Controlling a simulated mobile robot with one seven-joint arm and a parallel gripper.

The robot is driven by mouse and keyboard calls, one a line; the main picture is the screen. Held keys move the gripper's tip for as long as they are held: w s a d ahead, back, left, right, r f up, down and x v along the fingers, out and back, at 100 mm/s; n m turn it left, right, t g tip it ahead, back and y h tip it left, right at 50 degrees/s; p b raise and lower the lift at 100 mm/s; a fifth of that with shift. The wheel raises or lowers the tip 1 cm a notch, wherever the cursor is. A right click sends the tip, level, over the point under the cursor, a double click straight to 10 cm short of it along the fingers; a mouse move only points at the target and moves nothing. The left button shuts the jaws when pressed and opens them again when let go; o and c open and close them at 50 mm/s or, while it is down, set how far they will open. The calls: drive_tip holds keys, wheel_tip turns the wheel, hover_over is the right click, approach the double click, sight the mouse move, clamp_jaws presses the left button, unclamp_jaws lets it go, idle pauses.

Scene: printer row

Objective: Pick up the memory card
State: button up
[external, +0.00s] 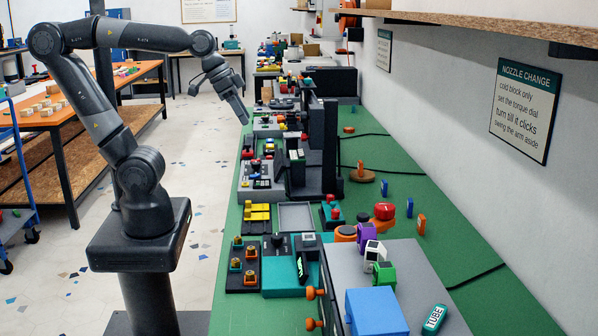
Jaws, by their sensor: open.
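My gripper (244,119) hangs at the end of my raised arm, pointing down, over the left edge of the green bench beside the printers. It is small in this view and its jaws are open; I see nothing held between them. I cannot make out the memory card for certain; it is too small or hidden among the many small parts on the bench. A grey control box (262,196) with small buttons stands on the bench nearer the camera than the gripper.
The green bench (395,215) runs along the wall. A dark printer frame (330,150) stands tall right of my gripper. A teal box (284,281), yellow blocks (257,212) and a blue block (376,312) are nearer. A wooden shelf (480,25) overhangs at right.

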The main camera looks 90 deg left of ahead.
drive_tip(key=w+a+r+n+h, duration=0.1)
drive_tip(key=w+a+r, duration=0.15)
drive_tip(key=w, duration=0.55)
drive_tip(key=w+a+r, duration=0.2)
drive_tip(key=w+r, duration=0.1)
drive_tip(key=w, duration=0.5)
drive_tip(key=m+g+y, duration=0.2)
drive_tip(key=g, duration=0.3)
hover_over(385, 181)
drive_tip(key=f, duration=2.1)
drive_tip(key=shift+a+f, duration=0.2)
drive_tip(key=shift+f, duration=0.1)
drive_tip(key=shift+g, duration=0.3)
drive_tip(key=f, duration=1.1)
drive_tip(key=shift+d, duration=0.2)
drive_tip(key=c, duration=1)
